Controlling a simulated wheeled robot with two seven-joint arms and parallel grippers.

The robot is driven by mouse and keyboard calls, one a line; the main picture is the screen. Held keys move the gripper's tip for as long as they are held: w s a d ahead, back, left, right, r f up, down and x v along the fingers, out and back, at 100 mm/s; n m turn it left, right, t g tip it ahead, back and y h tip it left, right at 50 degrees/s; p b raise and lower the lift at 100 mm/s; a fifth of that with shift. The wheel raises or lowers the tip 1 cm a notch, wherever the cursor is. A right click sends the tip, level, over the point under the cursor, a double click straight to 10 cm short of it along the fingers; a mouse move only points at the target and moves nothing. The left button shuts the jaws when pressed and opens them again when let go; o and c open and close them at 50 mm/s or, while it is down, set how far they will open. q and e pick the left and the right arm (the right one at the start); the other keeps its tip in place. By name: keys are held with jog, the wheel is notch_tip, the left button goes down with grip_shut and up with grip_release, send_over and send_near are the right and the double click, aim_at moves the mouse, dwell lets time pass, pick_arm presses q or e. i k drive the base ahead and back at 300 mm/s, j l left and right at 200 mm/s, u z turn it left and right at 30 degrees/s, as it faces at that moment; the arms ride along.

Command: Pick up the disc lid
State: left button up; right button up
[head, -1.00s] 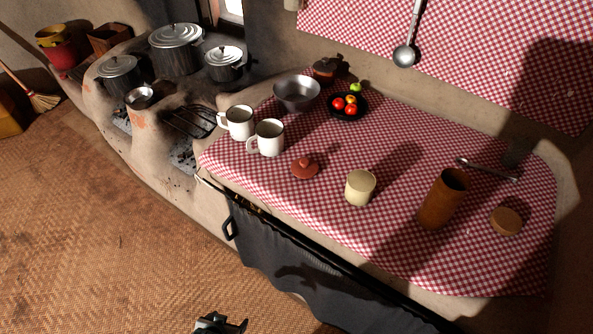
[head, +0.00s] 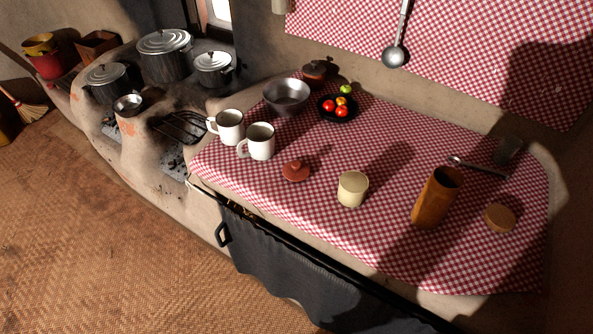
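A tan, round, flat disc lid (head: 499,217) lies on the red checked cloth (head: 300,218) near the right end of the counter. It is fully visible, with nothing on it. A tall brown open cylinder (head: 436,198) stands upright to its left, apart from it. A small red-brown lid with a knob (head: 296,171) lies farther left on the cloth. Neither of my grippers is in view.
A cream lidded jar (head: 352,189) stands left of the cylinder. A metal spoon (head: 478,167) lies behind the disc lid. Two white mugs (head: 257,141), a metal bowl (head: 287,96) and a black plate of fruit (head: 337,114) stand to the left. Bare cloth surrounds the disc lid.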

aim_at(294, 170)
jog(key=z, duration=1.55)
jog(key=k+j, duration=0.7)
jog(key=k, duration=0.1)
